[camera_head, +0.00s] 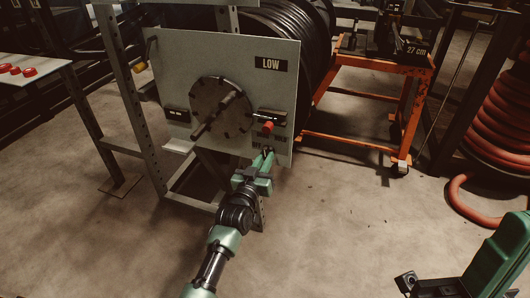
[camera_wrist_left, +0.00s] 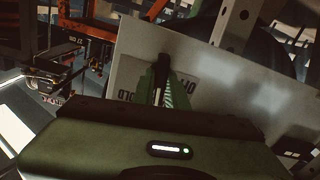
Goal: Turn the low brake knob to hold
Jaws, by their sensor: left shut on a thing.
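The grey panel (camera_head: 170,75) carries a black LOW sign (camera_head: 270,64). My left gripper (camera_head: 265,158) is at the panel's lower right. In the left wrist view its green fingers (camera_wrist_left: 163,88) are shut on the dark low brake knob (camera_wrist_left: 163,64), which stands in front of a pale label plate (camera_wrist_left: 130,80). The plate's lettering appears upside down there, with OFF and part of HOLD readable. The fingers hide part of the knob and plate, so the knob's exact setting is unclear. My right gripper (camera_head: 406,283) is at the lower right, away from the panel; its fingers are not clear.
A round dark hub (camera_head: 221,106) with a bar and a red-ended part (camera_head: 267,128) sit on the panel above my left gripper. A black hose reel (camera_head: 290,35) is behind. An orange cart (camera_head: 405,110) and red hose coil (camera_head: 500,110) stand right. The central floor is clear.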

